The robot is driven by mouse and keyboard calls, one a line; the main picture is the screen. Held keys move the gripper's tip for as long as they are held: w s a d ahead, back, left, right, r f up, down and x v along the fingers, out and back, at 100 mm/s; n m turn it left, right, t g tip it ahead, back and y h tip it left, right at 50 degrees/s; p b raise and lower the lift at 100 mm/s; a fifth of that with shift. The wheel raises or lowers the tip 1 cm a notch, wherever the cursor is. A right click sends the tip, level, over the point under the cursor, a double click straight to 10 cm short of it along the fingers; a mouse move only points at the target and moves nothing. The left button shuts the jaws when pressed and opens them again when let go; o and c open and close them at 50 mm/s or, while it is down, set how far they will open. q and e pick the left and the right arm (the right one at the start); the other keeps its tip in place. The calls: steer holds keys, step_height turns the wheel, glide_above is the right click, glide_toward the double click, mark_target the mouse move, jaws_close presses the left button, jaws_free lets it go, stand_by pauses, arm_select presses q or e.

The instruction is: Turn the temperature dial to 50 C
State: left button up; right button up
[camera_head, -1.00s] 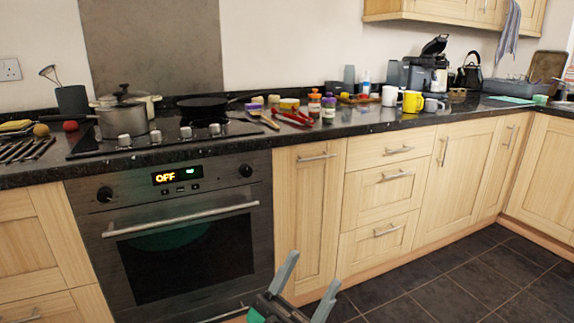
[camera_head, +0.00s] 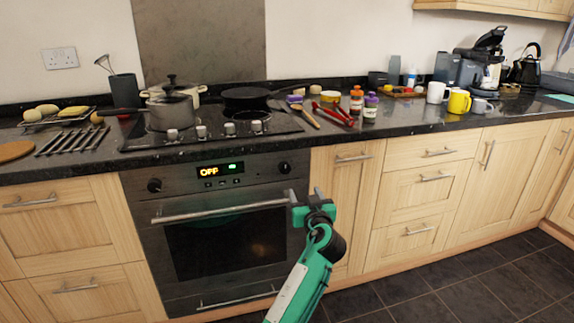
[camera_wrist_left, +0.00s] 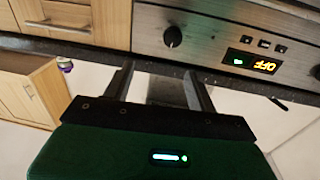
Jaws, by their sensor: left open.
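The oven has two black dials on its steel panel: a right dial (camera_head: 285,168) and a left dial (camera_head: 154,185). I cannot read which one is for temperature. Between them the display (camera_head: 220,169) reads OFF in orange, beside a green light. My left gripper (camera_head: 304,193) is open and empty, in front of the oven's right side, below the right dial in the picture. In the left wrist view the panel is upside down. There the right dial (camera_wrist_left: 173,37) lies beyond the open fingers (camera_wrist_left: 160,88), apart from them. My right gripper is not in view.
The oven door handle (camera_head: 220,209) runs across below the panel, close to my left gripper in the picture. Pots (camera_head: 172,112) and a black pan (camera_head: 245,97) stand on the hob above. The tiled floor (camera_head: 450,275) in front of the right cabinets is clear.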

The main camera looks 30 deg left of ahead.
mark_target(286, 169)
arm_select(q)
steer(key=shift+n+g+y, duration=0.5)
steer(key=shift+g+y, duration=0.1)
steer(key=shift+g, duration=0.1)
steer(key=x, duration=1.3)
steer(key=shift+s+a+r+b, duration=0.1)
steer(key=shift+s+a+b, duration=0.1)
steer(key=shift+a+b, duration=0.3)
steer(key=shift+w+a, duration=0.35)
steer(key=shift+a, duration=0.15)
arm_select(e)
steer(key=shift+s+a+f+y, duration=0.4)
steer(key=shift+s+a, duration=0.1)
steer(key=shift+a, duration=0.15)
arm_select(q)
steer(key=c, duration=1)
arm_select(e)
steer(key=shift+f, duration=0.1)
